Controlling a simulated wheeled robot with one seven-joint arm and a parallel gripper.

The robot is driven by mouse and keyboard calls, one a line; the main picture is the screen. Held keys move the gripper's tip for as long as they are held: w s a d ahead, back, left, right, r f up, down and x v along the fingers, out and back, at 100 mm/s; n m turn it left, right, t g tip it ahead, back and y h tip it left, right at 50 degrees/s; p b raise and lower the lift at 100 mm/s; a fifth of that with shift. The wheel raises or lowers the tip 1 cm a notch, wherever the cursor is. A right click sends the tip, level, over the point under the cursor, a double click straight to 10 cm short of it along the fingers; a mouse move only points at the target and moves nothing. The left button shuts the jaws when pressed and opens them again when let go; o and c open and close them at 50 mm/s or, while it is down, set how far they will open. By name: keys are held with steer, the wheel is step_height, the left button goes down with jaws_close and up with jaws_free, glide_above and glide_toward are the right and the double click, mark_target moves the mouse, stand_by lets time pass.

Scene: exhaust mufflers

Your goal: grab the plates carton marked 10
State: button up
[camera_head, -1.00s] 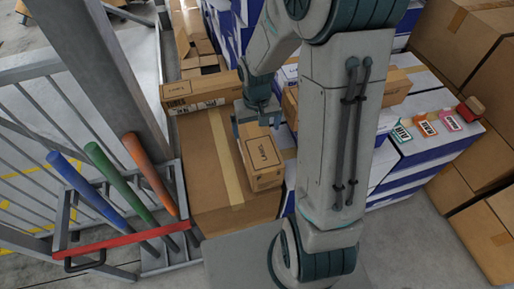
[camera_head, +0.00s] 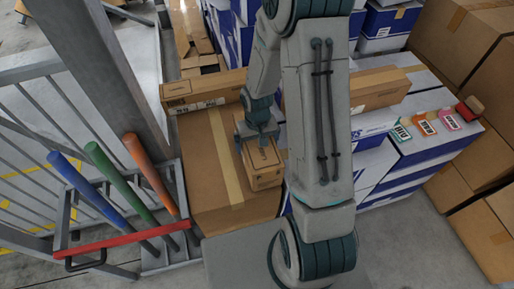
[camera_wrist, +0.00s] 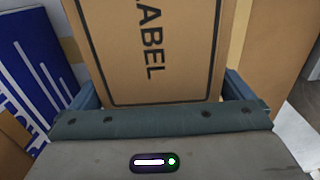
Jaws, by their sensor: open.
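A small brown carton (camera_head: 264,170) lies on top of a larger taped carton (camera_head: 203,165). In the wrist view the small carton (camera_wrist: 150,45) fills the space between the fingers, with a black frame and the word LABEL on its face. A number 10 cannot be read on it. My gripper (camera_head: 258,142) is over its far part. In the wrist view my gripper (camera_wrist: 162,92) is open, with one finger beside each side of the carton; contact cannot be told. Another long brown carton (camera_head: 204,90) with black print lies behind; its print is too small to read.
Blue and white boxes (camera_head: 420,148) are stacked at right, with small coloured tags (camera_head: 424,126) on top. A brown carton (camera_head: 378,88) lies on them behind my arm. A metal rack (camera_head: 120,243) with coloured bats stands at left, by a grey post (camera_head: 108,75).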

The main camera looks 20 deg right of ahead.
steer(key=c, duration=1.2)
steer(key=shift+c, duration=1)
steer(key=shift+r, duration=0.1)
steer(key=shift+r, duration=0.1)
